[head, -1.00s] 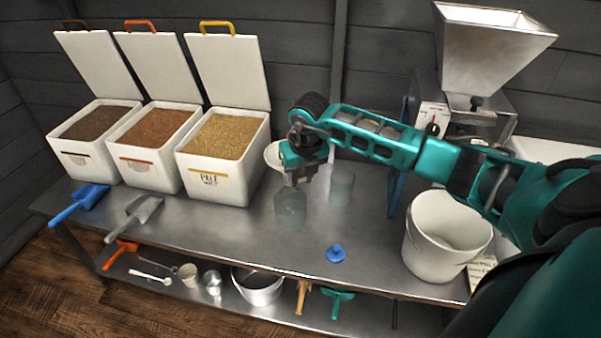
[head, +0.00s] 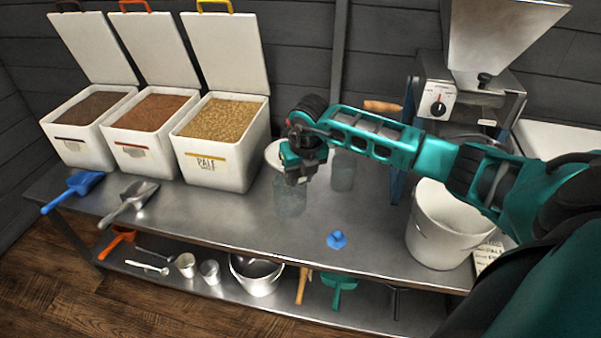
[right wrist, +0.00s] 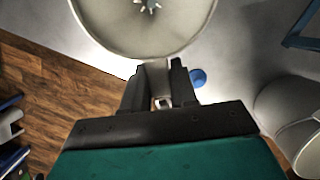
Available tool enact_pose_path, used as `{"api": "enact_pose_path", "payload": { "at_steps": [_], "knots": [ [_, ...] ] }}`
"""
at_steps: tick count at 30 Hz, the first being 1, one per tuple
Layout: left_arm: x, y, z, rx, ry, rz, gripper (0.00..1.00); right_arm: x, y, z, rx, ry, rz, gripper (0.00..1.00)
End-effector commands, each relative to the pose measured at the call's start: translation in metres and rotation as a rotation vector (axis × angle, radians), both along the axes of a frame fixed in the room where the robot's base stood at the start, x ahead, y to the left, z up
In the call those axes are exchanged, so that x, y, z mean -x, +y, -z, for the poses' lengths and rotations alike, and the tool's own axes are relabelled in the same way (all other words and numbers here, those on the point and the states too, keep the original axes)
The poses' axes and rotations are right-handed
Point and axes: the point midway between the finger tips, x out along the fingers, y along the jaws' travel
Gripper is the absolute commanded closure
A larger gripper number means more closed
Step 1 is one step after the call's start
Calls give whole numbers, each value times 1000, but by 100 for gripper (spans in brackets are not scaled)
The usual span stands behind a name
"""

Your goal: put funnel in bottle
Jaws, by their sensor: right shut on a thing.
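My right gripper (head: 297,178) is shut on the near edge of a cream, round, wide-mouthed funnel (head: 274,153). In the right wrist view the funnel (right wrist: 110,28) sits mouth up beyond the fingers, and a small star-shaped detail shows at its centre. A clear bluish glass bottle (head: 289,200) stands on the bench under the gripper in the head view, its top partly hidden by the gripper. I cannot tell whether the funnel's spout touches or enters it. A second clear glass vessel (head: 342,174) stands to the right. My left gripper is not in view.
A small blue piece (head: 336,240) lies on the steel bench (head: 255,230). A white bucket (head: 437,245) and a grain mill (head: 440,105) stand right. Three open grain bins, including the pale one (head: 212,165), and two scoops are left. The bench front is mostly clear.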

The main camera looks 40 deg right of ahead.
Motion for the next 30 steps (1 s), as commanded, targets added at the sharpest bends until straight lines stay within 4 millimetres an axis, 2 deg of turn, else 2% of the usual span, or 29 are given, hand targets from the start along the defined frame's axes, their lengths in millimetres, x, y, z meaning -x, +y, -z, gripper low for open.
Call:
{"api": "enact_pose_path", "payload": {
  "at_steps": [14, 15, 24, 30],
  "knots": [
    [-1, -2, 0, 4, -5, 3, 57, 0, 0, 4, 0, 0, 0, 100],
    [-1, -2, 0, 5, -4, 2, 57, 0, 0, 4, 0, 0, 0, 71],
    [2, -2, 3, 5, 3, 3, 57, 0, 0, 4, 0, 0, 0, 43],
    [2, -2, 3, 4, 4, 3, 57, 0, 0, 4, 0, 0, 0, 43]
  ]
}}
